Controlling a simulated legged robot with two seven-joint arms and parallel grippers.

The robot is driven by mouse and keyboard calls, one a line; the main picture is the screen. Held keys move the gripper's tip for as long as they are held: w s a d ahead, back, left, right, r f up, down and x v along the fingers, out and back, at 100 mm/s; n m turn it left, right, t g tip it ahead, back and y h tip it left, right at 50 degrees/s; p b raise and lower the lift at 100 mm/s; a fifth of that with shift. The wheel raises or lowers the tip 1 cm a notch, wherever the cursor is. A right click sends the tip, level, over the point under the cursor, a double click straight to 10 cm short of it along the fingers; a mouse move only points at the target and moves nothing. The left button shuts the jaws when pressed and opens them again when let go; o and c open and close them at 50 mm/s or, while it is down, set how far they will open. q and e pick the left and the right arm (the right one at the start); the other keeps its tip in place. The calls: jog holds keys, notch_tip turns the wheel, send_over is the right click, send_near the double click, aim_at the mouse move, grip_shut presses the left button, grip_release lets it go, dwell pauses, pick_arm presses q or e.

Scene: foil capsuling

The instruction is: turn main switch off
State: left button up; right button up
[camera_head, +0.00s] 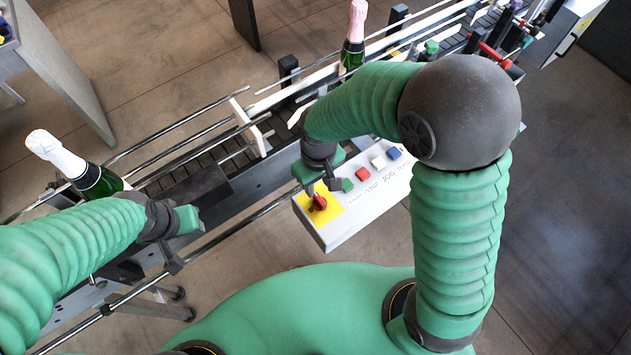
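The main switch (319,202) is a red rotary knob on a yellow plate (335,208) at the left end of the white control box. My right gripper (322,187) points down just above the knob, with its dark fingertips apart on either side of the knob's upper edge. I cannot tell whether they touch it. The knob's exact angle is partly hidden by the gripper. My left gripper (190,219) is at the left, over the front edge of the conveyor, away from the switch. Its fingers are seen from the side and their opening is unclear.
The control box (345,232) also has green, red, white and blue buttons. Behind it runs a conveyor with rails (190,125). A white-foiled bottle (60,155) stands near my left arm, a pink-foiled bottle (354,35) farther back. Open floor lies at right.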

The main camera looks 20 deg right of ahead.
jog(key=shift+w+d+r+p, duration=0.1)
jog(key=shift+d+r+p, duration=0.15)
jog(key=shift+r, duration=0.35)
notch_tip(320, 180, up, 12)
jog(key=p, duration=1.1)
jog(key=shift+w, duration=0.15)
jog(key=shift+a+r, duration=0.1)
jog(key=shift+p, duration=0.4)
notch_tip(320, 180, up, 17)
jog(key=b, duration=0.1)
jog(key=shift+b, duration=0.35)
